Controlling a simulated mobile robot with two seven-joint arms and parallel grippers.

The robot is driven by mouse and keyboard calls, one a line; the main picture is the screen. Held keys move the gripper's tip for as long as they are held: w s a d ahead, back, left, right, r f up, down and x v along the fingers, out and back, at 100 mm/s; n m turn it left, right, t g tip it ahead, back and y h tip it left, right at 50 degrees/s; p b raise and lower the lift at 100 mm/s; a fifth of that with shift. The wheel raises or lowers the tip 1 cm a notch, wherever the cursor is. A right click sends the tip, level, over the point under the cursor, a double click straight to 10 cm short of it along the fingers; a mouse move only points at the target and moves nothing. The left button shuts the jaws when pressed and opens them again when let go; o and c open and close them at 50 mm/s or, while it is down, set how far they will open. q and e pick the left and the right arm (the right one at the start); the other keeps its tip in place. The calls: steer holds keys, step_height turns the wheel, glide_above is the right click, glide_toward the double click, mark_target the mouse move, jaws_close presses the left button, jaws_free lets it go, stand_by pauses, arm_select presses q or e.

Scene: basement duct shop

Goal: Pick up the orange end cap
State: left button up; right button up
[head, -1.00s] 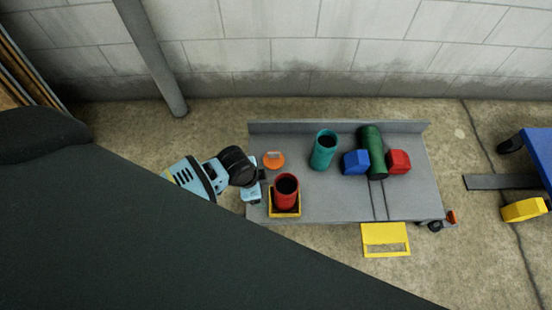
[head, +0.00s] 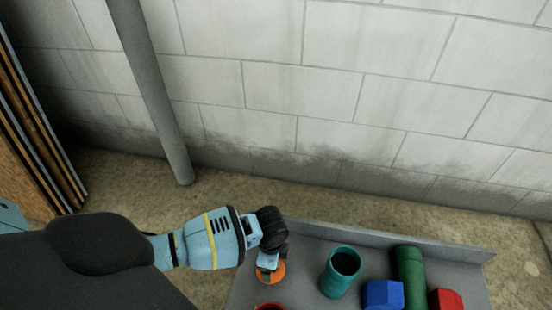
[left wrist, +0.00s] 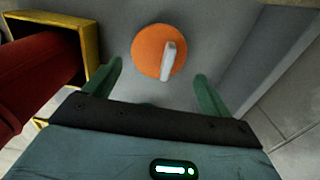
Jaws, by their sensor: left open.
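The orange end cap (head: 271,271) is a round orange disc with a pale upright tab, lying on the grey bench top at its left end. In the left wrist view the end cap (left wrist: 158,52) lies ahead of the fingers, near the middle between them. My left gripper (left wrist: 157,84) is open, with its two green fingers apart and nothing between them. In the head view my left gripper (head: 270,258) is over the end cap and hides part of it. My right gripper is not in view.
A red tube (left wrist: 38,70) in a yellow holder (left wrist: 89,40) stands close on the left in the wrist view. On the grey bench (head: 312,246) are a teal tube (head: 338,275), a green tube (head: 409,272), a blue block (head: 383,295) and a red block (head: 445,299). A raised lip runs along the back.

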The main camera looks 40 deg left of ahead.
mark_target(280, 273)
arm_select(q)
steer(key=shift+f, duration=0.3)
steer(key=shift+f+b, duration=0.7)
steer(key=shift+f, duration=0.25)
steer(key=shift+s+f+b, duration=0.1)
steer(key=shift+f+b, duration=0.25)
steer(key=shift+f, duration=0.15)
step_height(280, 273, down, 4)
steer(key=b, duration=0.2)
steer(key=shift+f+b, duration=0.15)
steer(key=shift+b, duration=0.25)
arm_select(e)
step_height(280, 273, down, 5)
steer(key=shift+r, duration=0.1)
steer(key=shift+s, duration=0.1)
arm_select(q)
steer(key=c, duration=0.6)
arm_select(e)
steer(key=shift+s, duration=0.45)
